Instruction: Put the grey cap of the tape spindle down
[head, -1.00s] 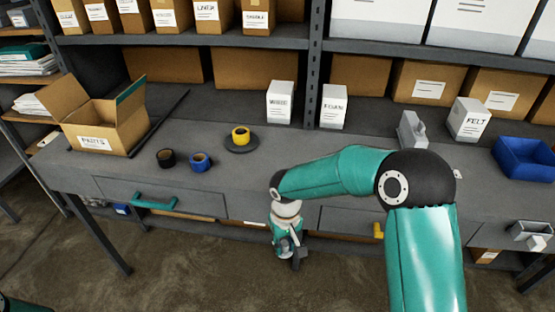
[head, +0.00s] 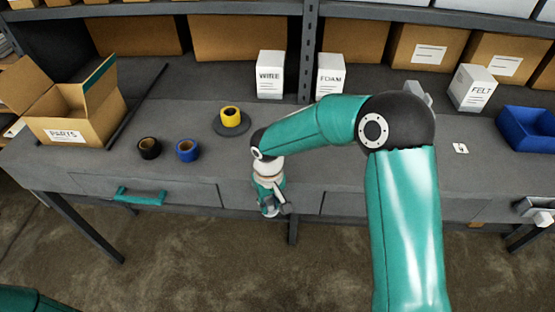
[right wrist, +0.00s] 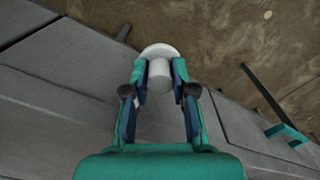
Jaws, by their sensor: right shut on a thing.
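My right gripper (head: 272,205) hangs in front of the bench's front edge. In the right wrist view my right gripper (right wrist: 160,78) is shut on the grey cap (right wrist: 158,50), with the pale knob between the fingers and the round disc beyond the fingertips. In the head view I cannot make out the cap clearly. The tape spindle (head: 244,127) stands on the bench, up and left of the gripper, as a dark round base. A yellow tape roll (head: 231,115) is on it. My left gripper is out of view.
A black roll (head: 149,148) and a blue roll (head: 187,150) lie left of the spindle. An open parts box (head: 67,137) stands at the left. White WIRE (head: 270,77) and FOAM (head: 330,77) boxes stand behind. A teal drawer handle (head: 138,196) juts from the front. Bare bench lies around the spindle.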

